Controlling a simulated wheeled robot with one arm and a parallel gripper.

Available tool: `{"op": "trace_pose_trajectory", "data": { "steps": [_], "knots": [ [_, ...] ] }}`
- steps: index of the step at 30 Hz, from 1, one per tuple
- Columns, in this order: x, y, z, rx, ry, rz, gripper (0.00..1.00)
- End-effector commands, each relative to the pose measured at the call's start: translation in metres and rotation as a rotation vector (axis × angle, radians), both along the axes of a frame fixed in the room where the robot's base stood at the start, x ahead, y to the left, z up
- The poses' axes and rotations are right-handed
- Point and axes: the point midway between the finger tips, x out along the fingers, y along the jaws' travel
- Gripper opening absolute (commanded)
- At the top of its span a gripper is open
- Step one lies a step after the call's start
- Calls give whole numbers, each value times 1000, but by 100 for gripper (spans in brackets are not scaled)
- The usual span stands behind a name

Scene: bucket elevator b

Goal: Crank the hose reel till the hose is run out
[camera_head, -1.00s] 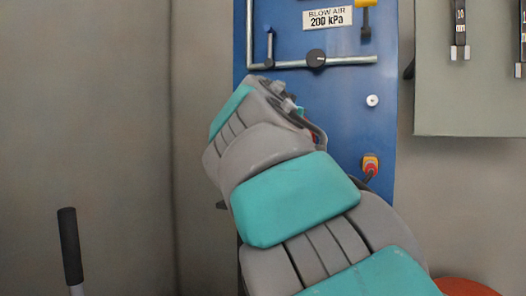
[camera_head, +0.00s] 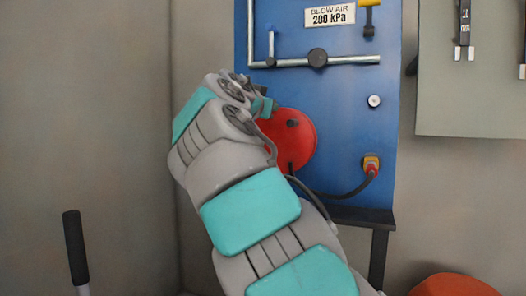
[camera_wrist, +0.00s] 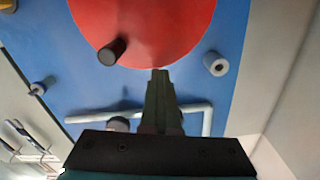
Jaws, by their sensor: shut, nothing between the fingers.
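The red reel disc (camera_head: 300,145) is on the blue panel, partly behind my arm in the head view. It fills the top of the wrist view (camera_wrist: 150,25). A dark crank knob (camera_head: 292,124) sticks out near its upper right; in the wrist view the knob (camera_wrist: 112,51) is left of my fingers. My gripper (camera_wrist: 160,72) is shut and empty, its tips overlapping the disc's rim, apart from the knob. Whether the tips touch the disc I cannot tell.
A metal pipe with a dark valve knob (camera_head: 317,58) crosses the panel above the disc. A grey cylinder (camera_wrist: 216,64) stands out on the disc's other side in the wrist view. A white round fitting (camera_head: 374,101) is at right. A black-gripped lever (camera_head: 75,247) stands lower left.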

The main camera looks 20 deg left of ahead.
Motion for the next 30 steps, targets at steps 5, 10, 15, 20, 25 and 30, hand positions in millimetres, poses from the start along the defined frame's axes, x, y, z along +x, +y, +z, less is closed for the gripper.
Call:
{"op": "trace_pose_trajectory", "data": {
  "steps": [5,10,15,20,25,30],
  "knots": [
    [4,19,-4,-2,5,-1,0],
    [3,30,-8,0,2,0,0],
    [6,45,-20,-2,6,-1,0],
    [5,55,-27,1,2,-1,0],
    [5,55,-27,1,2,-1,2],
    [5,55,-27,0,2,-1,21]
  ]
}}
